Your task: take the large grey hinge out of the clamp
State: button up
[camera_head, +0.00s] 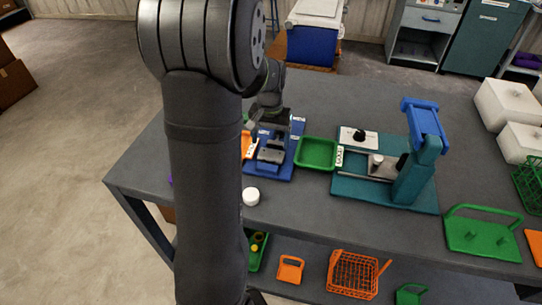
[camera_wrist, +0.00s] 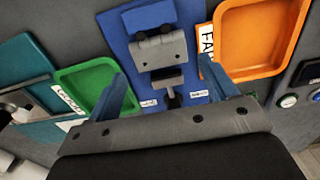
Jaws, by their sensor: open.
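The large grey hinge (camera_wrist: 158,50) sits in the blue clamp (camera_wrist: 150,16) and shows as a grey plate with dark holes in the wrist view. In the head view the hinge (camera_head: 272,154) is small, on the clamp's blue base (camera_head: 284,170). My gripper (camera_wrist: 160,66) is open, its two blue fingers on either side of the hinge in the picture and apart from it. In the head view my gripper (camera_head: 268,118) hangs above the back of the clamp, partly hiding it. Nothing is between the fingers. I cannot tell the exact height gap.
A green tray (camera_head: 316,154) with a label stands right of the clamp. An orange tray (camera_wrist: 256,38) with a partly hidden label is on its other side. A teal fixture (camera_head: 410,185) stands further right. A white round object (camera_head: 251,196) sits near the front edge.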

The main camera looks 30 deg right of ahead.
aim_at(271, 154)
notch_tip(271, 154, down, 6)
jog(key=shift+d+r, duration=0.1)
jog(key=c, duration=1.1)
